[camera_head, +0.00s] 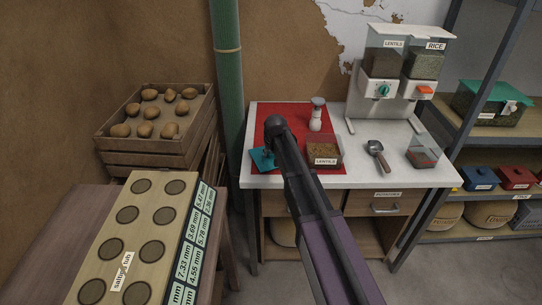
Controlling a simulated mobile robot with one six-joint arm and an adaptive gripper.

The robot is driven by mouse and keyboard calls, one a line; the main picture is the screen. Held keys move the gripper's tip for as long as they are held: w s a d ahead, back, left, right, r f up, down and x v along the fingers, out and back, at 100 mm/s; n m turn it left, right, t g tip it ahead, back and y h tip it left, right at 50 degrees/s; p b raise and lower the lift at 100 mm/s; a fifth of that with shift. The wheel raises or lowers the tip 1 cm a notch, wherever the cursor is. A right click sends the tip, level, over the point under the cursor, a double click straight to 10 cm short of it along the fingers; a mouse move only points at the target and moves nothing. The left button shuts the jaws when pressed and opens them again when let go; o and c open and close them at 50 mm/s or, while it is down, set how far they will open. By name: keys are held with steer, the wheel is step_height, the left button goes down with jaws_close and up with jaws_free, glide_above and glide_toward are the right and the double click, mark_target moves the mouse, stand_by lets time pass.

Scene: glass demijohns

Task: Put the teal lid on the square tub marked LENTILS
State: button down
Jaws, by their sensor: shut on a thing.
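The teal lid (258,160) is at the left front of the white counter, left of the tub, and looks tilted. My gripper (268,153) is shut on it, small and dark at the end of my arm; the fingertips are hard to make out. Whether the lid touches the counter or mat cannot be told. The square tub marked LENTILS (325,161) stands upright and open on the counter, at the front of the red mat, with brown lentils in it. My arm passes just left of the tub and hides part of the mat.
The red mat (310,110) lies on the white counter (355,177). A white shaker (317,114) stands behind the tub. A metal scoop (377,152) and another clear tub (422,156) are at right. A two-bin dispenser (399,75) stands behind. A green post (228,90) rises at left.

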steer(key=shift+r+p, duration=1.05)
stand_by(0.5)
steer(key=shift+r+p, duration=2.45)
steer(key=shift+r, duration=0.15)
step_height(320, 180, up, 19)
steer(key=p, duration=1.9)
steer(key=shift+a+f, duration=0.1)
steer(key=shift+f, duration=0.1)
